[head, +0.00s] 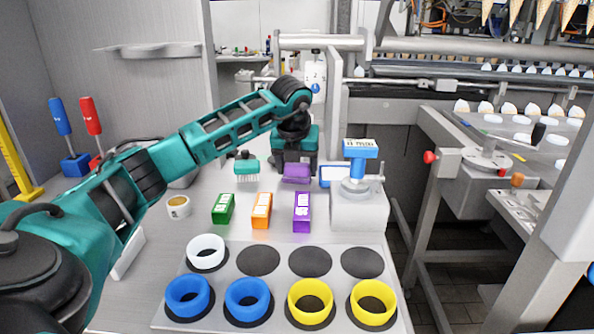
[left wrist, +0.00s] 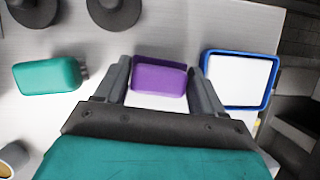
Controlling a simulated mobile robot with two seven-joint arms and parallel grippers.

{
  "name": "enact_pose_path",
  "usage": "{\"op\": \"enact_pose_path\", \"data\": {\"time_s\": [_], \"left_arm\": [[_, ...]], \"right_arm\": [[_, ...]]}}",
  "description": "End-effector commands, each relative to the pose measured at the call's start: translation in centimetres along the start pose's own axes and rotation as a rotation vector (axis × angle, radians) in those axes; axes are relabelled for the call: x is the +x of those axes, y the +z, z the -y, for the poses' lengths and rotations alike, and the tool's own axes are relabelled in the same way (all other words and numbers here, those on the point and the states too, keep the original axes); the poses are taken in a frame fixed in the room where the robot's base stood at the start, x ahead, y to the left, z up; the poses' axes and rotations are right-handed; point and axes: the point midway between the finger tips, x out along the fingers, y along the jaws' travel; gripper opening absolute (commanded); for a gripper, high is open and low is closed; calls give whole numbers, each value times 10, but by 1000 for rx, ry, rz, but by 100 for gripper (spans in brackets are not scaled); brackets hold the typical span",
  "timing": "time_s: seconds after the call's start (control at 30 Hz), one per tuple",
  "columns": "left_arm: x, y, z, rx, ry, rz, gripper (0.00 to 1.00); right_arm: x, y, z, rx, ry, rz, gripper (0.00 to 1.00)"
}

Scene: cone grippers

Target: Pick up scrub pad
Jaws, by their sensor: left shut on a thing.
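The scrub pad is a purple block (head: 296,173) on the grey table, beyond the row of small boxes. My left gripper (head: 296,163) points down over it from above, its arm reaching in from the left. In the left wrist view the purple pad (left wrist: 158,76) lies between the two fingers of my left gripper (left wrist: 160,70), which is shut on it. The pad's underside is hidden, so I cannot tell whether it touches the table. My right gripper is not in view.
A teal brush (head: 247,168) lies left of the pad and a blue-rimmed white tray (left wrist: 272,80) right of it. Green (head: 223,209), orange (head: 262,211) and purple (head: 302,212) boxes stand nearer. A cup (head: 178,207) is left. A ring board (head: 285,288) lies in front.

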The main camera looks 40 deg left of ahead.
Motion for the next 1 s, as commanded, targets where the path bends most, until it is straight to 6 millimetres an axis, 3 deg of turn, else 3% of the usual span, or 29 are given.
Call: {"op": "enact_pose_path", "data": {"time_s": [0.17, 0.37, 0.77, 1.0], "left_arm": [[-5, 3, 0, -1, -1, 2, 39], [-28, 12, 0, -1, -3, 3, 39], [-122, 51, 1, -2, -4, 4, 39], [-165, 68, 0, 0, -2, 2, 39]], "right_arm": [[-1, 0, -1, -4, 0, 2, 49], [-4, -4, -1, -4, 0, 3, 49], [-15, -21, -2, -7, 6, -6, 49], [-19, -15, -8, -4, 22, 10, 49]]}}
